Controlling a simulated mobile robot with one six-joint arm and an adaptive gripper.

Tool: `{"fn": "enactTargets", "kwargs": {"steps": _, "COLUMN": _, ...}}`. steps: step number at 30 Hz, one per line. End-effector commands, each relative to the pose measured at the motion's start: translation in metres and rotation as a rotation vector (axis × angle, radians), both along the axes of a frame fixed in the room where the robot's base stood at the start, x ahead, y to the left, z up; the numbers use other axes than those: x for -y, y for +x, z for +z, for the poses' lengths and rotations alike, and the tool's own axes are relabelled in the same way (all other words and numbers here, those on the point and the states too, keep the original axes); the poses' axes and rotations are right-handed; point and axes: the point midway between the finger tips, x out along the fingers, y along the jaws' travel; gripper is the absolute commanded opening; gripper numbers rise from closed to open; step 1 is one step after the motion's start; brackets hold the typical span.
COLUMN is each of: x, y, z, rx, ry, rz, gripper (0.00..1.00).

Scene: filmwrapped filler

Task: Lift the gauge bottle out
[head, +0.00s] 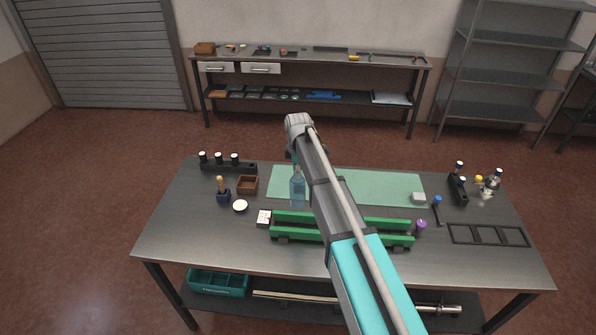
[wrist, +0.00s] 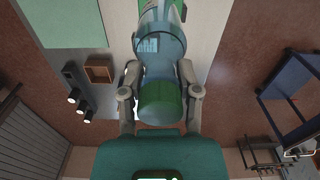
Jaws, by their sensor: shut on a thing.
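The gauge bottle is a translucent blue bottle (head: 297,190) with a green cap (wrist: 161,101). It appears upright in the head view, behind the left part of the green-railed rack (head: 290,234). My gripper (wrist: 158,73) is shut on the bottle, with one finger on each side of its neck below the cap. In the head view my arm covers part of the gripper and the middle of the rack. The bottle's base is hard to make out, so I cannot tell whether it is clear of the rack or table.
A pale green mat (head: 380,187) lies behind the rack. A wooden box (head: 247,185), a white round dish (head: 240,206) and a black holder with white-capped bottles (head: 232,167) stand left. A purple-topped item (head: 420,226) and a black tray frame (head: 489,235) are right.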

Motion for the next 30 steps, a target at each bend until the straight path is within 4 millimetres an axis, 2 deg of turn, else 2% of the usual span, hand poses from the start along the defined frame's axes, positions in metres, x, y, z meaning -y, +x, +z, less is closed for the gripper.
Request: {"fn": "enactTargets", "kwargs": {"steps": 30, "x": 0.000, "y": 0.000, "z": 0.030, "rx": 0.000, "ry": 0.000, "rz": 0.000, "gripper": 0.00}}
